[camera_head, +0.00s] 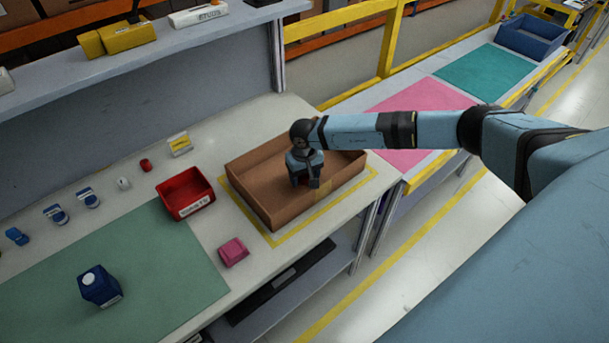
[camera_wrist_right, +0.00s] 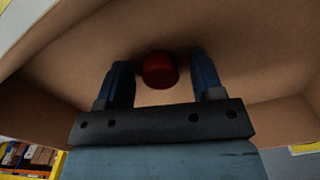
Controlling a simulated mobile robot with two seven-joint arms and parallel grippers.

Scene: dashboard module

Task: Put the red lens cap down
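The red lens cap (camera_wrist_right: 160,70) is a small dark red round piece in the right wrist view, at the brown cardboard box's inner surface. My right gripper (camera_wrist_right: 161,80) has its two fingers apart, one on each side of the cap, with a visible gap on both sides. In the head view my right gripper (camera_head: 305,183) points down inside the cardboard box (camera_head: 254,200), and the cap is mostly hidden there. My left gripper is not in view.
A red bin (camera_head: 183,198) and a pink block (camera_head: 233,252) stand left of the box. A small red piece (camera_head: 146,165) and a yellow-and-white card (camera_head: 180,144) are behind the bin. A blue block (camera_head: 99,286) stands on the green mat (camera_head: 160,265). The box walls surround my right gripper.

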